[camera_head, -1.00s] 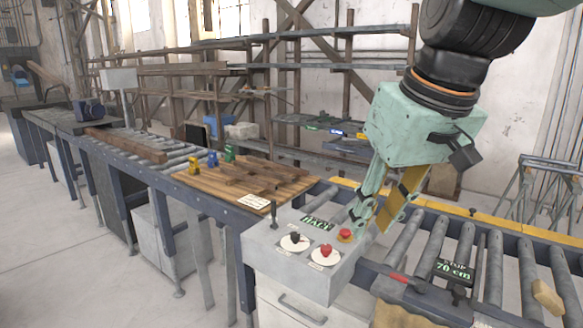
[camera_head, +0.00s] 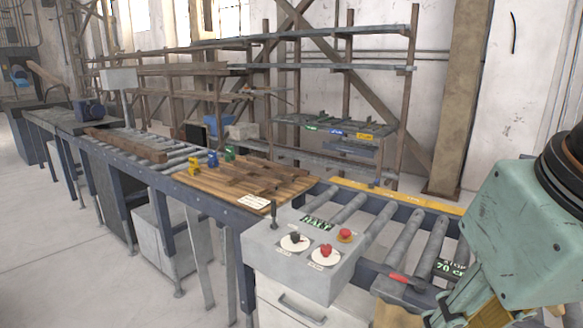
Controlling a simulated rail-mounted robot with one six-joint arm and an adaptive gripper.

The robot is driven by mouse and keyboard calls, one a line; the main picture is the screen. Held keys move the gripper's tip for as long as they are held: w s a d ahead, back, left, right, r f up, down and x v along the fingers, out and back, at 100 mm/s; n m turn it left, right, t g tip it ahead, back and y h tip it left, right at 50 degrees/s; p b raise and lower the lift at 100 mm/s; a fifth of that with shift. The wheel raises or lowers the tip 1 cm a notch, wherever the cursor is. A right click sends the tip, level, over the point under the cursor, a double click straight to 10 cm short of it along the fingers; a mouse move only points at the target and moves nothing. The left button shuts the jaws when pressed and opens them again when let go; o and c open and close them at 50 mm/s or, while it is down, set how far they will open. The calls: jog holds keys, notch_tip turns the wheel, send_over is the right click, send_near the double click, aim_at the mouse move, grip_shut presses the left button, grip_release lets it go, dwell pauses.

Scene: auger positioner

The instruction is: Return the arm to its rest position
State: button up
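My gripper (camera_head: 462,308) is at the lower right of the head view, over the right stretch of the roller conveyor (camera_head: 402,237). Its mint-green body fills the right edge, and its fingers point down and to the left. The fingertips are partly cut off by the bottom edge. A tan, wood-coloured surface shows between the fingers, and I cannot tell whether it is held. The grey control box (camera_head: 300,262) with a display, two dials and a red button stands left of my gripper, apart from it.
A wooden board (camera_head: 228,190) with planks and small coloured figures lies on the conveyor. A red-handled tool (camera_head: 405,281) lies near the rollers, next to a partly hidden 70 cm sign (camera_head: 449,268). Metal shelving (camera_head: 340,130) stands behind. The space above the control box is clear.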

jog(key=shift+s+d+f, duration=0.2)
jog(key=shift+s+f, duration=0.05)
jog(key=shift+s, duration=0.35)
jog(key=shift+s+d+f, duration=0.15)
jog(key=shift+s+f, duration=0.1)
jog(key=shift+s, duration=0.35)
jog(key=shift+o, duration=1.4)
dwell(0.7)
jog(key=shift+w+r, duration=0.1)
jog(key=shift+w, duration=0.05)
